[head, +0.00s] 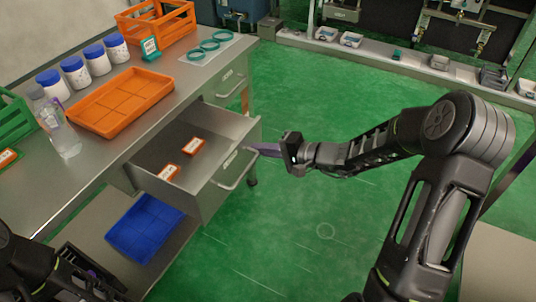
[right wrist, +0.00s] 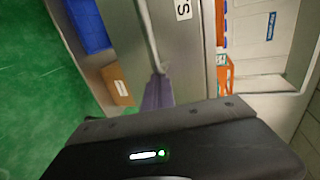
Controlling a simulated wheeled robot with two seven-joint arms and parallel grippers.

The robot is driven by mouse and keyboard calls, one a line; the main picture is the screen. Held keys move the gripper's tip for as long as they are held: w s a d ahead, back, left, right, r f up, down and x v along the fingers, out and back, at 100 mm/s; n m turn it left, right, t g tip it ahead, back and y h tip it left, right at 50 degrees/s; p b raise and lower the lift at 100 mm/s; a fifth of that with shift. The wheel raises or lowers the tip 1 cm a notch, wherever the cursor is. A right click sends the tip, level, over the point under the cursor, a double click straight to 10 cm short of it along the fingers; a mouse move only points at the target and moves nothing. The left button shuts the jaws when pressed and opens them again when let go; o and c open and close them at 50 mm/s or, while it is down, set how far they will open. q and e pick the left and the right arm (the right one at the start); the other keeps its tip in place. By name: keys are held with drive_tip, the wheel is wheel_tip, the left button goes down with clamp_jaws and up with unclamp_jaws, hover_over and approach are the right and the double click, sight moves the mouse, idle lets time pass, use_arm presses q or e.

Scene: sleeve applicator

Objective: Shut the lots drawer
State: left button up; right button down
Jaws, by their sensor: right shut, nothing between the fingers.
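A grey metal drawer (head: 208,194) stands pulled out from under the bench, with two orange-edged cards (head: 193,146) lying inside. Its front carries a bar handle (head: 238,170) and a small label too small to read in the head view. My right gripper (head: 262,149) is shut and empty, its purple fingers at the far end of this handle; I cannot tell whether they touch. The right wrist view shows the purple fingers (right wrist: 158,92) beside a metal bar and a label ending in "S". My left gripper (head: 95,275) is low at the left, mostly cut off.
Another drawer (head: 226,84) farther along the bench looks shut. The steel benchtop (head: 110,150) holds an orange tray (head: 122,100), a clear bottle (head: 58,125) and several blue-lidded jars. A blue bin (head: 145,226) sits on the shelf below.

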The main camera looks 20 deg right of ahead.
drive_tip(key=b, duration=0.8)
hover_over(224, 151)
drive_tip(key=shift+f, duration=0.35)
drive_tip(key=w+a, duration=0.2)
drive_tip(key=w+a+b, duration=0.1)
drive_tip(key=w, duration=0.1)
drive_tip(key=w+a+b, duration=0.1)
drive_tip(key=w+a, duration=0.1)
drive_tip(key=w, duration=0.1)
drive_tip(key=shift+w+a+r, duration=0.1)
drive_tip(key=shift+a+r, duration=0.2)
drive_tip(key=shift+a, duration=0.05)
use_arm(q)
wheel_tip(224, 151, down, 11)
drive_tip(key=shift+r, duration=0.15)
use_arm(e)
drive_tip(key=shift+w+a+r, duration=0.1)
drive_tip(key=shift+w+r, duration=0.05)
use_arm(q)
drive_tip(key=shift+s, duration=0.1)
use_arm(e)
drive_tip(key=shift+r, duration=0.1)
